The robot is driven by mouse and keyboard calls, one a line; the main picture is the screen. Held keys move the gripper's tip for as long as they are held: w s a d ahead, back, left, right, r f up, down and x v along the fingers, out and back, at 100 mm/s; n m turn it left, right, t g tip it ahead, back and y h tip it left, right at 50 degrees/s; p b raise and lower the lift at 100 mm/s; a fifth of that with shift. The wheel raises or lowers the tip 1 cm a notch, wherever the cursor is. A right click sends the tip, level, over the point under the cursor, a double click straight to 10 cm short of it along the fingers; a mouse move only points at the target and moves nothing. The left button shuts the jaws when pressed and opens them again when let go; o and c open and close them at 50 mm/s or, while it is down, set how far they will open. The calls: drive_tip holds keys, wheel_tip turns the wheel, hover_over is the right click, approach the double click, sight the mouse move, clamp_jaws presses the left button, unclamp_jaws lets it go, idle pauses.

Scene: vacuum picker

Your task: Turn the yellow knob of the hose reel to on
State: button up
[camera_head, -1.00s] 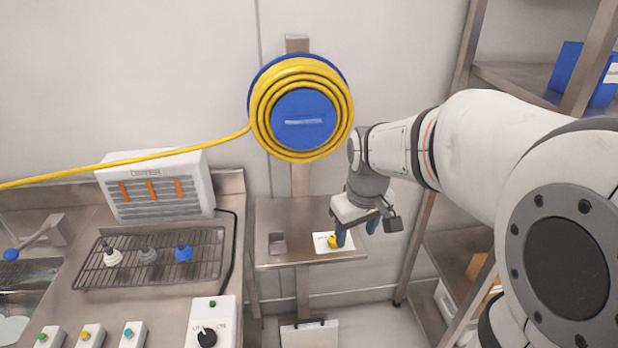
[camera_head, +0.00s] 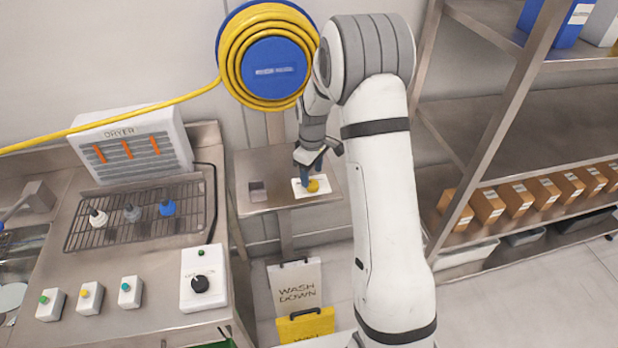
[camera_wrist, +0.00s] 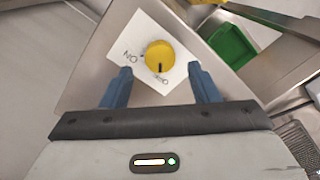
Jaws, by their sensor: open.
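The yellow knob (camera_head: 314,186) sits on a white plate (camera_head: 298,191) on the small steel shelf below the hose reel (camera_head: 232,50). In the wrist view the knob (camera_wrist: 159,52) has a black mark that points at the OFF label; the ON label is to its left, and both read upside down. My gripper (camera_wrist: 160,71) is open and empty. Its two blue fingers are on either side of the knob, a little short of it in the picture, and not visibly touching it. In the head view my gripper (camera_head: 311,174) is right at the knob and partly covers the plate.
The bench at left holds a dryer (camera_head: 135,145), a rack with several nozzles, and a black-knob box (camera_head: 201,264). Shelving with boxes (camera_head: 488,206) stands at right. A wash-down sign (camera_head: 296,287) is below.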

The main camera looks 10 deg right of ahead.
sight(311, 183)
drive_tip(key=shift+f+p, duration=0.3)
drive_tip(key=shift+f, duration=1.4)
drive_tip(key=c, duration=0.9)
drive_tip(key=shift+a, duration=0.4)
drive_tip(key=shift+c, duration=0.2)
drive_tip(key=shift+d, duration=0.35)
